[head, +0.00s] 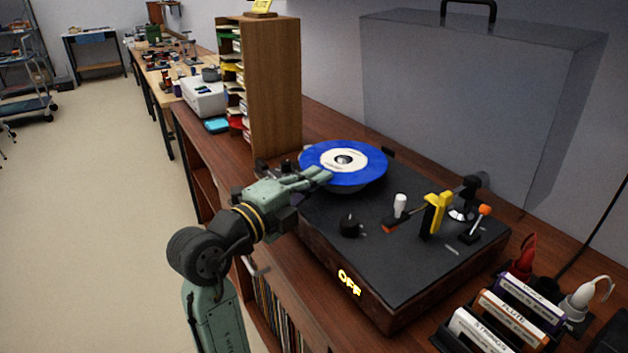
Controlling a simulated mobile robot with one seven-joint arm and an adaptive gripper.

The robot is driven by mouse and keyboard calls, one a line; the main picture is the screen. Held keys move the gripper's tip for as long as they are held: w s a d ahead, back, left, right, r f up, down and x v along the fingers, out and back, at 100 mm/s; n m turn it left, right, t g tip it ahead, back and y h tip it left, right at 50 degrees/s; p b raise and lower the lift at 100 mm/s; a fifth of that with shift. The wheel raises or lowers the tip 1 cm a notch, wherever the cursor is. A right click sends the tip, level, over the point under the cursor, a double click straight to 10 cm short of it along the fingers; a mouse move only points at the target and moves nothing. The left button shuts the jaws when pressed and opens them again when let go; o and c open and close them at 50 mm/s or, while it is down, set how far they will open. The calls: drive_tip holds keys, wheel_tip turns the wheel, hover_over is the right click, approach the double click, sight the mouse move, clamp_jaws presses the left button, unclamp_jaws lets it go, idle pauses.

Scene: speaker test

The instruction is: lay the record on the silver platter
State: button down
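The record (316,161) is a blue disc with a cream label, at the back left of the turntable's black top. A dark hub with a pale spot shows at its centre.
The turntable (400,255) shows a lit "OFF" sign. A white knob (400,203), a yellow upright part (436,214) and an orange-tipped lever (483,210) stand on its right side. A wooden shelf unit (272,85) stands behind; labelled boxes (513,320) are at front right.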

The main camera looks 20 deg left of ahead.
drive_tip(key=c, duration=1.7)
unclamp_jaws()
drive_tip(key=shift+c, duration=0.5)
drive_tip(key=shift+c, duration=0.8)
drive_tip(key=b+v, duration=0.3)
drive_tip(key=v, duration=0.4)
